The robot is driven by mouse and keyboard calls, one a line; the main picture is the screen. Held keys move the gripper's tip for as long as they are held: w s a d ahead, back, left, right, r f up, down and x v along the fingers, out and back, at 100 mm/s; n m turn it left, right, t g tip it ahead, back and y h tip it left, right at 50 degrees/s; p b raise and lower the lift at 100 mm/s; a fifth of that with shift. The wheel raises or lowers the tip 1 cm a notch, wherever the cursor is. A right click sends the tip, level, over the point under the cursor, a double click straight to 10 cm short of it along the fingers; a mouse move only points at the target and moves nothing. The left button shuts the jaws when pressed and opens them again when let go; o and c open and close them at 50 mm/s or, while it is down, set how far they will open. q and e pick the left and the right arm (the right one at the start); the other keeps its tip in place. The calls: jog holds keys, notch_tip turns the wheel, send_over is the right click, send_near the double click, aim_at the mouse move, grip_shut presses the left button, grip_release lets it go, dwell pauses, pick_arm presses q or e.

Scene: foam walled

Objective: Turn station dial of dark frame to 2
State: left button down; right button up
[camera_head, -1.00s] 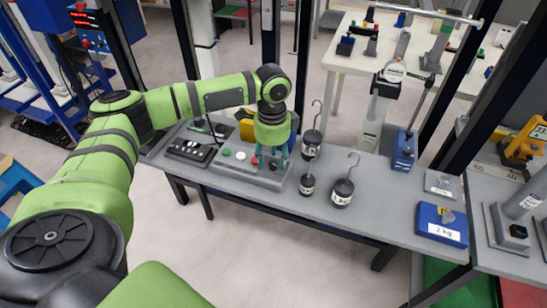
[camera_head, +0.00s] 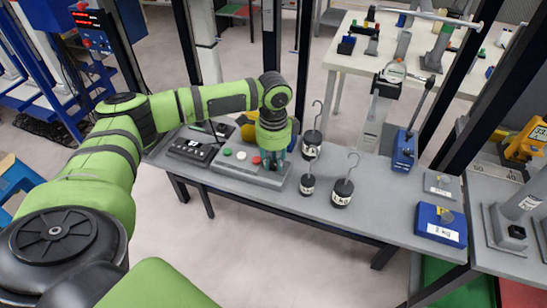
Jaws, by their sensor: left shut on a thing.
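A grey control panel (camera_head: 232,172) lies on the near bench, with a green button (camera_head: 227,152), a white button (camera_head: 241,155) and a red button (camera_head: 256,160) on its top. My left gripper (camera_head: 273,162) points down at the right end of this panel, just right of the red button. Dark upright posts (camera_head: 303,65) rise behind the bench. My right gripper is not in view.
Black hooked weights (camera_head: 342,192) stand close right of the gripper. A black box with knobs (camera_head: 192,150) sits left of the panel. A blue 2 kg block (camera_head: 440,225) is farther right on the grey bench (camera_head: 385,215). Bench space between them is clear.

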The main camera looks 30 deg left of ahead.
pick_arm(q)
jog(key=n+p, duration=0.2)
jog(key=p, duration=0.2)
jog(key=n+p, duration=0.3)
jog(key=p, duration=0.1)
jog(key=n+p, duration=0.3)
jog(key=p, duration=0.1)
jog(key=shift+s+r, duration=0.1)
jog(key=shift+r, duration=0.15)
jog(key=shift+f+n+p, duration=0.2)
jog(key=shift+n+p, duration=1.5)
jog(key=c, duration=1)
grip_release()
jog(key=shift+c, duration=0.2)
